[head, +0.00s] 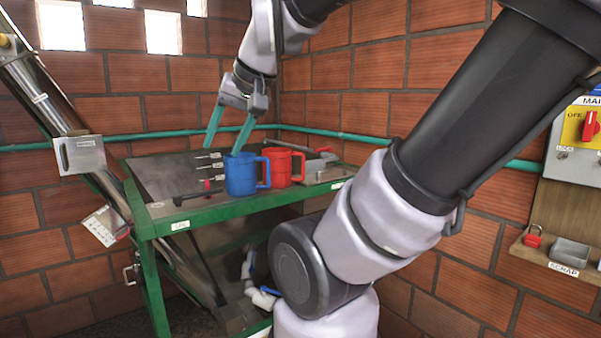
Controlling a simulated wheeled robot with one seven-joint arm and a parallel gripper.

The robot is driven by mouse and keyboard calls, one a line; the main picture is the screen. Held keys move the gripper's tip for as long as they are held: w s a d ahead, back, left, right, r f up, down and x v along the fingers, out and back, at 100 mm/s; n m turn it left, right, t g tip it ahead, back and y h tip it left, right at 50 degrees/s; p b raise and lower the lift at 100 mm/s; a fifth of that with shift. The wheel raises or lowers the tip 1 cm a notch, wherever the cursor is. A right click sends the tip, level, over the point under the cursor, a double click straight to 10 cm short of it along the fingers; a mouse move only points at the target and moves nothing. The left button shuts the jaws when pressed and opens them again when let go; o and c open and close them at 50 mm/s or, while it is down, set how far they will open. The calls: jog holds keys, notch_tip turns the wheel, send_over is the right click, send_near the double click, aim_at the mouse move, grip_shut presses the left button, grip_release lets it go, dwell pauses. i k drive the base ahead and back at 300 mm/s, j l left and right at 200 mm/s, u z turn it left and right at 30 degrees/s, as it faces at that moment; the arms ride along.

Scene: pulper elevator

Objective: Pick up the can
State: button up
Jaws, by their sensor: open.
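A blue mug-shaped can (241,174) with a handle on its right stands upright near the front edge of the green-framed table (250,205). A similar red one (279,164) stands upright just behind it to the right. No other can shows, and I cannot tell which of the two is meant. My gripper (222,151) points down with its two teal fingers spread apart and nothing between them. The left finger is left of the can.
Small labelled tools and a dark-handled tool (198,195) lie left of the cans. A grey metal object (318,168) lies to the right. A slanted metal tube (45,95) stands at left. White pipe pieces (260,296) lie below. A switch panel (580,135) hangs at right.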

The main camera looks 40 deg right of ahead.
aim_at(280, 159)
jog(key=i+l, duration=0.15)
jog(key=l, duration=0.25)
jog(key=i+l, duration=0.1)
jog(key=l, duration=0.35)
jog(key=i+l, duration=0.15)
jog(key=l, duration=0.25)
jog(key=i+l, duration=0.1)
jog(key=l, duration=0.3)
jog(key=i+l, duration=0.15)
jog(key=l, duration=0.25)
jog(key=i+l, duration=0.1)
jog(key=l, duration=0.35)
jog(key=i+l, duration=0.15)
jog(key=l, duration=0.25)
jog(key=k+j+z, duration=0.35)
jog(key=k+z, duration=0.2)
jog(key=k, duration=0.05)
